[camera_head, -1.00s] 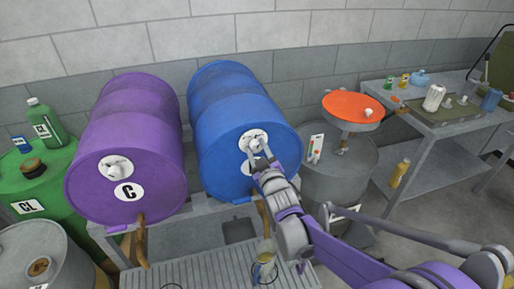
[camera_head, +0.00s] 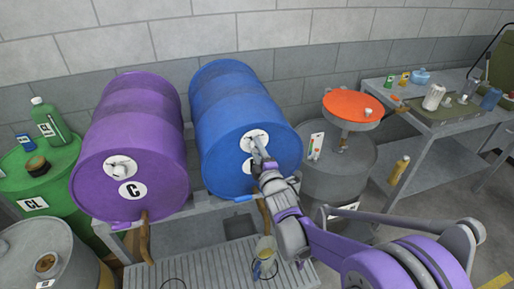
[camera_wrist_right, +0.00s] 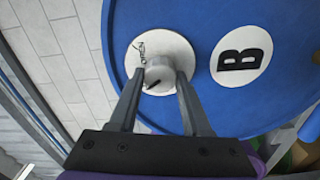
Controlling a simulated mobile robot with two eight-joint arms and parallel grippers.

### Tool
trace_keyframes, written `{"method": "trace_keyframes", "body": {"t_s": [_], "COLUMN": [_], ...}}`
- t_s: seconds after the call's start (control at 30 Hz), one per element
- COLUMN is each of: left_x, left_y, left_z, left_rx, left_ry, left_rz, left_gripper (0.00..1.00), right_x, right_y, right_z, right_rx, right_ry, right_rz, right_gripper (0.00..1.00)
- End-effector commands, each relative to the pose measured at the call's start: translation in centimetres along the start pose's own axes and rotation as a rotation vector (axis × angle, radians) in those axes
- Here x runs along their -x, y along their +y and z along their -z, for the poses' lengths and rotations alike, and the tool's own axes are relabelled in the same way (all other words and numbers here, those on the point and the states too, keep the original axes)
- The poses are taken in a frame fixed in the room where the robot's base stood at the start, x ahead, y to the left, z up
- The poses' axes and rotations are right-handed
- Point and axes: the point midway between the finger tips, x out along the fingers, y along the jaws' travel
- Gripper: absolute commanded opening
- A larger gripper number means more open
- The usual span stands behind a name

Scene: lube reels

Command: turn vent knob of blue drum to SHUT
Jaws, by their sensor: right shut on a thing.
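The blue drum (camera_head: 225,105) lies on its side on a rack, its round end facing me. Its vent knob (camera_wrist_right: 158,74) is pale grey with a dark pointer line, set on a white round plate (camera_wrist_right: 180,48) near the drum's rim. My right gripper (camera_wrist_right: 160,84) is shut on the vent knob, one finger on each side. In the head view the right gripper (camera_head: 260,152) hides most of the knob. Any SHUT or OPEN lettering on the plate is too small or hidden to read. My left gripper is not in view.
A purple drum (camera_head: 130,130) with its own knob (camera_head: 120,168) lies close on the left. A grey drum (camera_head: 340,168) with an orange-topped funnel (camera_head: 350,104) stands at right. A jug (camera_head: 264,252) sits on the grating (camera_head: 215,270) below.

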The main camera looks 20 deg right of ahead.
Motion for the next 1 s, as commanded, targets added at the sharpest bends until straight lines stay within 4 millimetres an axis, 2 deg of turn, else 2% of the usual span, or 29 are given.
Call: {"method": "trace_keyframes", "body": {"t_s": [0.4, 0.93, 0.97, 1.0], "left_x": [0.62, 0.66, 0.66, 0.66], "left_y": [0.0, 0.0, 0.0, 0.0], "left_z": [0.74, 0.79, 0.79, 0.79], "left_rx": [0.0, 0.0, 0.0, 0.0], "left_ry": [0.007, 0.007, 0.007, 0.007], "left_rz": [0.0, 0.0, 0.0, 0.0], "left_gripper": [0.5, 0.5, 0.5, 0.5], "right_x": [0.0, 0.01, 0.02, 0.01], "right_y": [-0.09, -0.14, -0.14, -0.13], "right_z": [-0.05, -0.06, -0.06, -0.06], "right_rx": [0.175, 0.198, 0.198, 0.197], "right_ry": [-0.001, -0.001, -0.001, -0.001], "right_rz": [0.001, 0.001, 0.001, 0.001], "right_gripper": [0.0, 0.0, 0.52, 0.59]}}
